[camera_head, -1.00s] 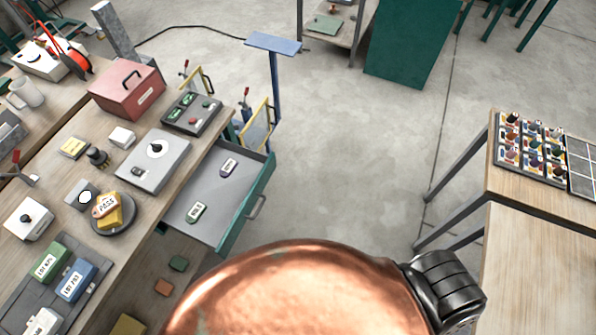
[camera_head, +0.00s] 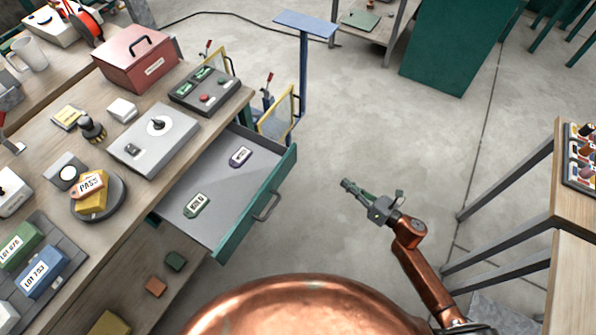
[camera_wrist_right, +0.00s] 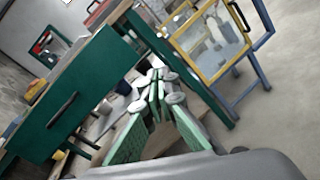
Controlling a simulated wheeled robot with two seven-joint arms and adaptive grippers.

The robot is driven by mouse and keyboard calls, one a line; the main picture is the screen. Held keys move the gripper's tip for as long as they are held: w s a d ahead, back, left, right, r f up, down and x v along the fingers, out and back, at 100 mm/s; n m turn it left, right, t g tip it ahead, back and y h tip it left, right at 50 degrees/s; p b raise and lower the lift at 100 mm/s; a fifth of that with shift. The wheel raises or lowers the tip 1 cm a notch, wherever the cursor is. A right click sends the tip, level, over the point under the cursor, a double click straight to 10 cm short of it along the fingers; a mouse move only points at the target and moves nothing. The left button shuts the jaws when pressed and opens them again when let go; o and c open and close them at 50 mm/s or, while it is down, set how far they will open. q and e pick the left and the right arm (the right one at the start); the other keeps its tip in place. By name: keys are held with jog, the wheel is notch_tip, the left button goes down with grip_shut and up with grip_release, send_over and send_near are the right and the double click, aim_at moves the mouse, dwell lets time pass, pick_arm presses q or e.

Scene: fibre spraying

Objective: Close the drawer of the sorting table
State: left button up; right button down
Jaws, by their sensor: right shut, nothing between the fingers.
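The sorting table (camera_head: 125,195) stands at the left in the head view. Its drawer (camera_head: 225,180) is pulled out, with a grey floor and a green front. Two small labelled tags, one purple (camera_head: 240,156) and one green (camera_head: 196,204), lie inside. The drawer's grey handle (camera_head: 267,207) is on the front. My right gripper (camera_head: 347,185) is shut and empty, to the right of the handle and apart from it. In the right wrist view the gripper (camera_wrist_right: 158,80) shows with the green drawer front (camera_wrist_right: 80,95) and dark handle (camera_wrist_right: 62,110) to its left. My left gripper is not in view.
On the tabletop are a red box (camera_head: 138,57), a grey device (camera_head: 152,137) and a button panel (camera_head: 205,92). A blue stand (camera_head: 304,75) and yellow-framed panel (camera_head: 277,117) stand behind the drawer. Another table (camera_head: 575,215) is at the right. Floor between is clear.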

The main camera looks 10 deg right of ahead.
jog(key=s+a+r+n+g+y+b, duration=0.1)
jog(key=s+a+r+n+g+y, duration=0.15)
jog(key=a+r+n, duration=0.35)
jog(key=n+b, duration=0.1)
jog(key=n, duration=0.1)
send_near(289, 165)
jog(key=shift+y, duration=0.45)
jog(key=x, duration=0.5)
jog(key=shift+w+a+f, duration=0.15)
jog(key=shift+w, duration=0.05)
jog(key=shift+w+a, duration=0.4)
jog(key=shift+a, duration=0.15)
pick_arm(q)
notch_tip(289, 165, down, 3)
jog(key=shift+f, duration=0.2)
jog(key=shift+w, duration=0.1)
